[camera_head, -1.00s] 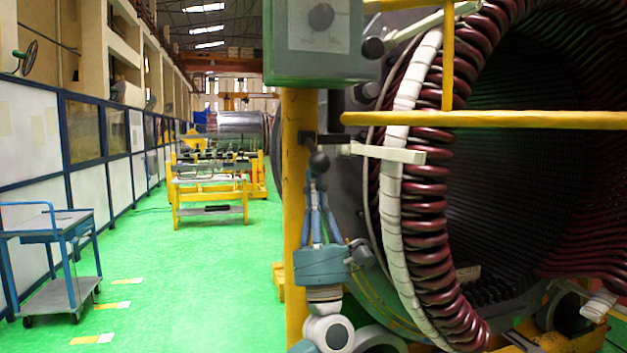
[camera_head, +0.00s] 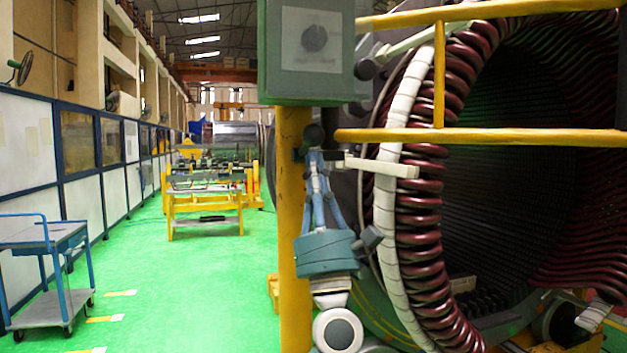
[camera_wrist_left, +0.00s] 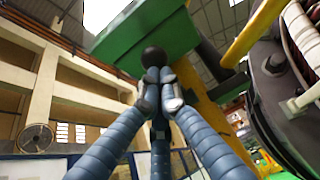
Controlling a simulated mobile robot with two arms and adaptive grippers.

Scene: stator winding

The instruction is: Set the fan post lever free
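The lever's black ball knob (camera_head: 314,136) is in front of the yellow post (camera_head: 294,225), just below the green-grey box. A cream bar (camera_head: 380,166) sticks out to the right at about the same height; the joint between it and the knob is hidden. My left gripper (camera_head: 317,158) reaches up from below, with its blue fingers drawn together at the knob. In the left wrist view, the fingertips (camera_wrist_left: 158,88) are closed around the underside of the black knob (camera_wrist_left: 154,57). The stem behind the fingers is hidden. My right gripper is in neither view.
The green-grey box (camera_head: 313,50) hangs close above the knob. Yellow rails (camera_head: 480,137) and the large stator with dark red coils (camera_head: 425,215) crowd the right side.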

